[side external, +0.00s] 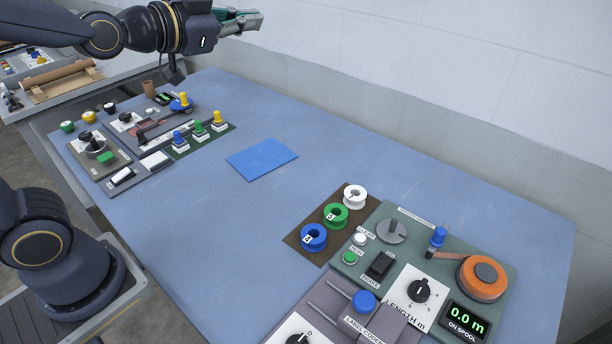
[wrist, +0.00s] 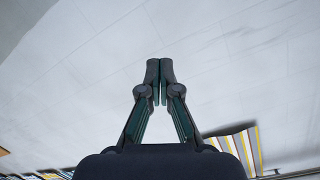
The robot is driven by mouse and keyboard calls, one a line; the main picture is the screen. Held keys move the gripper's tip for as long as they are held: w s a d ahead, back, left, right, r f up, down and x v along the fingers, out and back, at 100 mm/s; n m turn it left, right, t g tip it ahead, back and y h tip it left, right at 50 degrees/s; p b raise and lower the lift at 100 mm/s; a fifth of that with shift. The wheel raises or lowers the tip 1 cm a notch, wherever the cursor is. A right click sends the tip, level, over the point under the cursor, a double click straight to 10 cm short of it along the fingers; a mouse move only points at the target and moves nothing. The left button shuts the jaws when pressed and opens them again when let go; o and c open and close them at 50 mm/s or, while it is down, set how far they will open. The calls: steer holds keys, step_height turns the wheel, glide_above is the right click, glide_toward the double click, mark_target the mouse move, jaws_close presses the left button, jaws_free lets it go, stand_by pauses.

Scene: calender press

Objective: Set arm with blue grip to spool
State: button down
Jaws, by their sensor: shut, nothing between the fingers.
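A small arm with a blue grip (side external: 438,238) stands on the green panel (side external: 395,222) at the front right. The spool is a flat orange disc with a dark hub. A display (side external: 466,318) below it reads 0.0 m, ON SPOOL. My gripper (side external: 256,19) is high above the far side of the table, well away from the panel. In the wrist view its fingers (wrist: 160,70) are together and empty, against the wall.
Blue, green and white reels (side external: 355,196) stand on a brown mat left of the panel. A blue-knobbed unit (side external: 364,302) and a LENGTH dial (side external: 419,290) are near the front. More controls (side external: 140,135) fill the table's far left. A blue sheet (side external: 262,159) lies mid-table.

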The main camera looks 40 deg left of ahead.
steer(key=w+d+f+m+t+h, duration=0.1)
steer(key=w+d+f+m+t, duration=0.1)
steer(key=w+d+f+m, duration=0.25)
steer(key=w+d+f+m+t+h, duration=0.1)
steer(key=w+d+f+m+t, duration=0.1)
steer(key=d+f+m, duration=0.35)
steer(key=s+d+f+m+g+h, duration=0.2)
steer(key=s+d+f+m, duration=0.1)
steer(key=f, duration=0.5)
steer(key=s+d+f+m+g+h, duration=0.2)
steer(key=s+d+f+m+h, duration=0.1)
steer(key=s+d+f, duration=0.2)
steer(key=s+d+f+m+g+h, duration=0.2)
steer(key=s+d+f, duration=0.3)
steer(key=f, duration=0.7)
steer(key=shift+s+d+m+h, duration=0.1)
steer(key=shift+d+m+h, duration=0.5)
steer(key=shift+d+m, duration=0.4)
steer(key=shift+d, duration=0.25)
